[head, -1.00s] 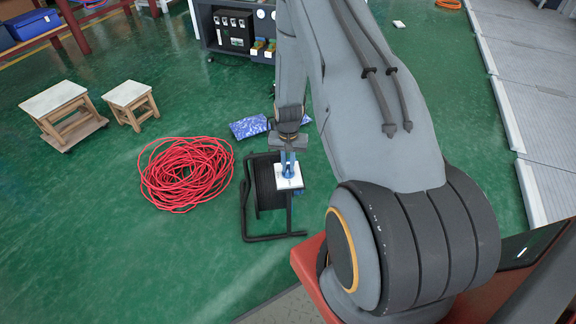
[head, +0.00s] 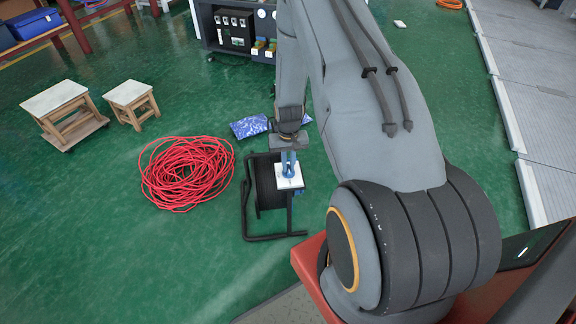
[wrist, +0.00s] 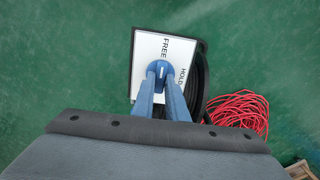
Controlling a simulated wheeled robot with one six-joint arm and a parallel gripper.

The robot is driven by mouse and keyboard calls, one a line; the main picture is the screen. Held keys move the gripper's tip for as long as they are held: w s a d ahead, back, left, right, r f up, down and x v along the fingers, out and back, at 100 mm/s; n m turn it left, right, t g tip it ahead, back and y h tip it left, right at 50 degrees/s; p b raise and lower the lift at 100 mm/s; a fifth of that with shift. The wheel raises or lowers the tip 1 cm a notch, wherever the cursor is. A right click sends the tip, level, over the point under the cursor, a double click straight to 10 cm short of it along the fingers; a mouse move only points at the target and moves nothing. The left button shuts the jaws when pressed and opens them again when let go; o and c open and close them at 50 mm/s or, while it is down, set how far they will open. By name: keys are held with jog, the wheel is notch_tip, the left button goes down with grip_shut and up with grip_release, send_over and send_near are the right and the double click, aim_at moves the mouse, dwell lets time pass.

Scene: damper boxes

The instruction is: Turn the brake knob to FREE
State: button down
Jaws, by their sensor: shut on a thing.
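The blue round brake knob (wrist: 158,66) sits on a white plate (wrist: 146,76) printed FREE and HOLD. A short white mark on the knob's face points roughly upward in the wrist view, toward the FREE side; its exact angle is hard to read. My gripper (wrist: 161,84) has its two blue fingers shut on the knob. In the head view my gripper (head: 288,171) reaches down onto the white plate (head: 296,181) on top of the black cable reel (head: 267,186). The fingers hide part of the knob.
A red cable coil (head: 187,174) lies left of the reel. A blue patterned packet (head: 249,126) lies behind it. Two wooden stools (head: 131,103) stand further left. A dark cabinet (head: 232,35) stands at the back. Green floor is clear in front of the coil.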

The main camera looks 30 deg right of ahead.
jog(key=c, duration=1.8)
grip_release()
jog(key=shift+s, duration=0.15)
jog(key=shift+o, duration=0.2)
jog(key=shift+r, duration=0.1)
jog(key=shift+r, duration=3.8)
jog(key=shift+r, duration=0.2)
notch_tip(320, 180, up, 8)
jog(key=p, duration=0.1)
send_over(289, 169)
jog(key=s+a, duration=0.1)
jog(key=a, duration=0.3)
jog(key=s+a+r+n+p, duration=0.2)
jog(key=s+a+r, duration=0.35)
jog(key=r, duration=0.35)
jog(key=s+a+r+n+p, duration=0.1)
jog(key=s+a+r, duration=0.3)
jog(key=s+r, duration=0.4)
jog(key=s+a+r+n+p, duration=0.1)
jog(key=s+a+r, duration=0.3)
jog(key=s+r, duration=0.2)
jog(key=shift+s+r+p, duration=0.35)
jog(key=shift+s, duration=0.6)
